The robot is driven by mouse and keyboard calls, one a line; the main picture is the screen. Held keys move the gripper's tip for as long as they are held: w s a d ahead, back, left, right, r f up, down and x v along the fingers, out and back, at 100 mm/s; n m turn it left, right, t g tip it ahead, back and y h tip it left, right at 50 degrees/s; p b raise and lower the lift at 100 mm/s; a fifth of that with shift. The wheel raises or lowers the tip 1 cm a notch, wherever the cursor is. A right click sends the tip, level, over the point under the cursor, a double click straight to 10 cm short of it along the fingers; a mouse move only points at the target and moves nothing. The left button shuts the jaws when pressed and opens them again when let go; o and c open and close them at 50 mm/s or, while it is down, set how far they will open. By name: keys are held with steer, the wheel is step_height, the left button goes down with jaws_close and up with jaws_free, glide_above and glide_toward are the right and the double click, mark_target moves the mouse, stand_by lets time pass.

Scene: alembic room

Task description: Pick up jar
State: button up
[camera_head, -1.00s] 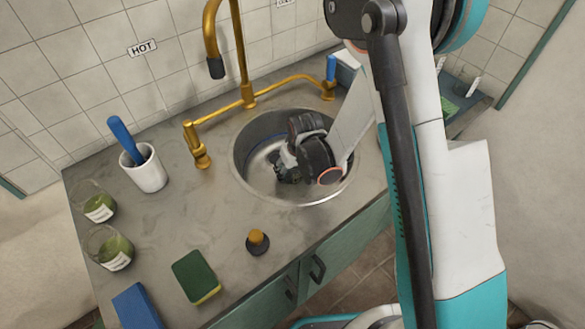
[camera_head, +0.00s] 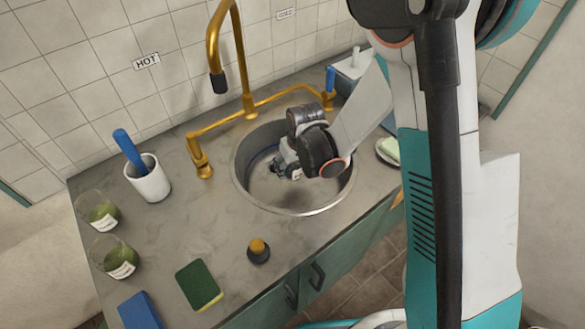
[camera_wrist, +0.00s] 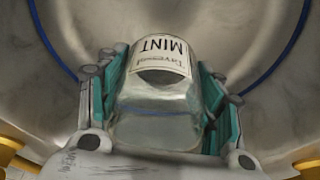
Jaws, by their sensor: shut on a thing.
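A clear glass jar (camera_wrist: 155,115) with a white label reading "MINT" sits between the two fingers of my gripper (camera_wrist: 158,95) in the wrist view. The fingers with their teal pads press on its left and right sides. The sink's metal bowl fills the background around it. In the head view my gripper (camera_head: 287,165) is inside the round sink (camera_head: 290,208), and the jar is hidden there behind my wrist.
A gold faucet (camera_head: 247,100) rises behind the sink. Two labelled glass jars with green contents (camera_head: 118,258) stand at the left. A white cup (camera_head: 149,180), a green sponge (camera_head: 199,285), a blue block (camera_head: 138,312) and a dark stopper (camera_head: 258,252) rest on the counter.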

step_height(320, 180, up, 13)
steer(key=p, duration=0.4)
stand_by(0.7)
steer(key=shift+r, duration=0.15)
steer(key=shift+r+g+h, duration=0.15)
steer(key=shift+g+h, duration=0.35)
steer(key=shift+g, duration=0.7)
steer(key=shift+r+g+h, duration=0.15)
steer(key=shift+g+h, duration=0.35)
steer(key=shift+g, duration=0.7)
